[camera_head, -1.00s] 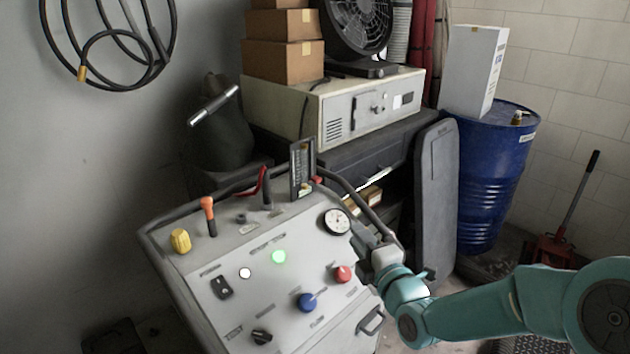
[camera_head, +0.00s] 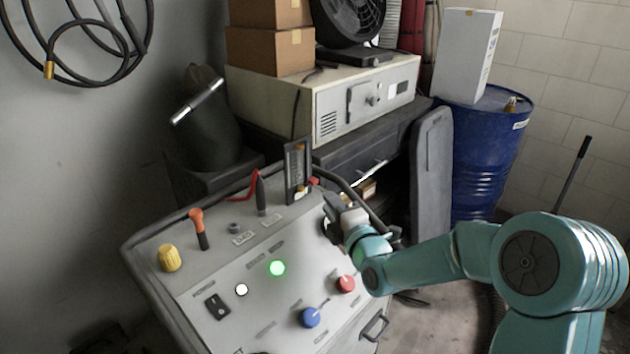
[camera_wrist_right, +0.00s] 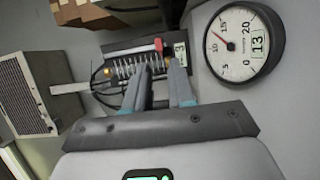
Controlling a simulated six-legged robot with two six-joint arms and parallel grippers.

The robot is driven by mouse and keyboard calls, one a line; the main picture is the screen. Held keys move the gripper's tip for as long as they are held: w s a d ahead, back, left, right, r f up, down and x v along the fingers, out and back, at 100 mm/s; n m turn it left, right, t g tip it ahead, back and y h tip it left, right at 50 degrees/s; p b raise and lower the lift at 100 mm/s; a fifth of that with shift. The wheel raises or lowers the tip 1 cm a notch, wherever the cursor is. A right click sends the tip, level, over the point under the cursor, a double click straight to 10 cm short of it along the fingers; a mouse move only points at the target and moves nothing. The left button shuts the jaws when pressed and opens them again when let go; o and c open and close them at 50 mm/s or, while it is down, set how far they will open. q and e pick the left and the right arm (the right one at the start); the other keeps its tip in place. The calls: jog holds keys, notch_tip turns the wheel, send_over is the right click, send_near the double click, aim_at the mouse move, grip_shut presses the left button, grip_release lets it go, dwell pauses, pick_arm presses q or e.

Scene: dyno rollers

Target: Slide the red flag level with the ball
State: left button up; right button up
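A dark upright flow meter (camera_head: 290,172) stands at the back edge of the grey control panel, with the small red flag (camera_head: 314,181) at its right side. In the right wrist view the flow meter (camera_wrist_right: 112,66) lies sideways, and the red flag (camera_wrist_right: 158,45) is a short red piece by its numbered end. A small yellow-orange spot (camera_wrist_right: 167,62) near that end may be the ball; I cannot tell surely. My right gripper (camera_head: 329,205) is just right of the flow meter. Its two fingers (camera_wrist_right: 160,84) are apart, with nothing seen between them, close to the flag. My left gripper is out of view.
A round dial gauge (camera_wrist_right: 245,44) is close beside my right gripper. The panel carries a red knob (camera_head: 345,284), a blue knob (camera_head: 310,317), a yellow knob (camera_head: 169,258) and an orange-topped lever (camera_head: 198,225). A dark bar (camera_head: 355,190) runs behind the panel.

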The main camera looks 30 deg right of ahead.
aim_at(315, 183)
jog(key=w, duration=0.2)
jog(key=w+p, duration=0.1)
jog(key=w, duration=0.5)
jog(key=shift+d, duration=0.25)
jog(key=shift+w+d+r+p, duration=0.1)
jog(key=shift+w+p, duration=0.2)
jog(key=shift+w, duration=0.1)
jog(key=shift+c, duration=0.3)
grip_shut()
dwell(0.3)
